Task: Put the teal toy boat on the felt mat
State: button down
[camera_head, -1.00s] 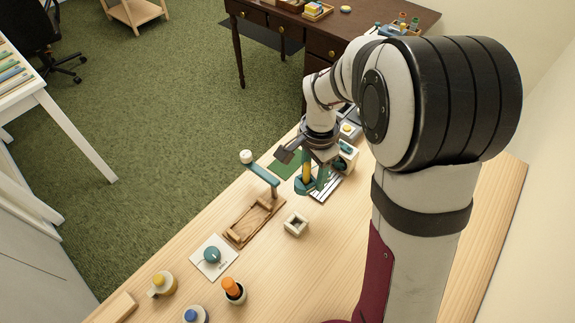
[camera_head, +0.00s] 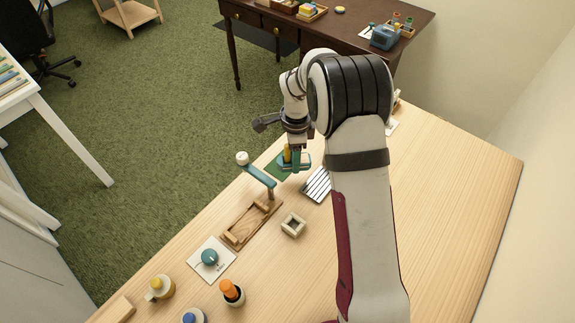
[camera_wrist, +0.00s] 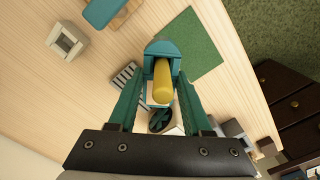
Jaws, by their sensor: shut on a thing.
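The teal toy boat (camera_wrist: 162,46) has a yellow funnel (camera_wrist: 163,82) that points toward the wrist camera. My gripper (camera_wrist: 162,88) is shut on the boat, with one teal finger on each side of the funnel. In the head view my gripper (camera_head: 292,156) holds the boat (camera_head: 296,164) by the far left edge of the table. The green felt mat (camera_head: 273,169) lies there, partly hidden by the boat. In the wrist view the mat (camera_wrist: 205,45) shows right of the boat, whose hull overlaps its left edge. I cannot tell the boat's height above it.
A striped rack (camera_head: 318,184) lies right of the mat. A wooden stand with a teal arm (camera_head: 258,175), a wooden tray (camera_head: 247,226) and a small square block (camera_head: 293,225) are nearer. The table (camera_head: 430,210) is clear at right.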

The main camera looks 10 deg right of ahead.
aim_at(287, 175)
jog(key=shift+w+a+f, duration=0.4)
jog(key=shift+a+f, duration=0.35)
jog(key=shift+a, duration=0.1)
jog(key=shift+f, duration=1.8)
jog(key=shift+c, duration=1.7)
grip_release()
jog(key=shift+f, duration=0.1)
